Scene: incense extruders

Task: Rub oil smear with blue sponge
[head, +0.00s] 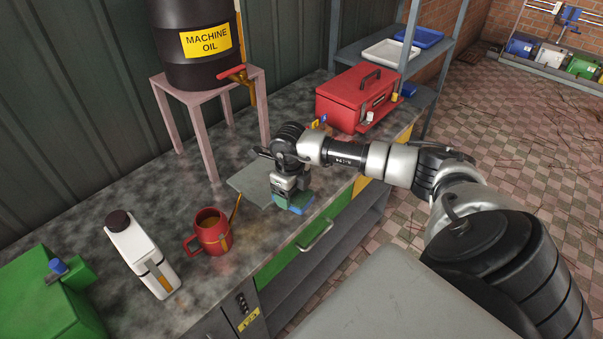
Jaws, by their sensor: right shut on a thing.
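A blue sponge with a green side (295,203) is at the front edge of the grey workbench top (200,290). My right gripper (290,192) points down and is shut on the sponge. The sponge looks low over the bench top; I cannot tell whether it touches. The bench surface is mottled with dark patches, and I cannot pick out one distinct oil smear among them. A flat grey plate (249,183) lies just left of the gripper, partly hidden by it. My left gripper is not in view.
A red oil can (211,235) and a white bottle (142,256) stand left on the bench. A machine oil barrel (197,45) sits on a pink stand (211,95) behind. A red toolbox (357,97) is at the back right. A green box (45,295) is at lower left.

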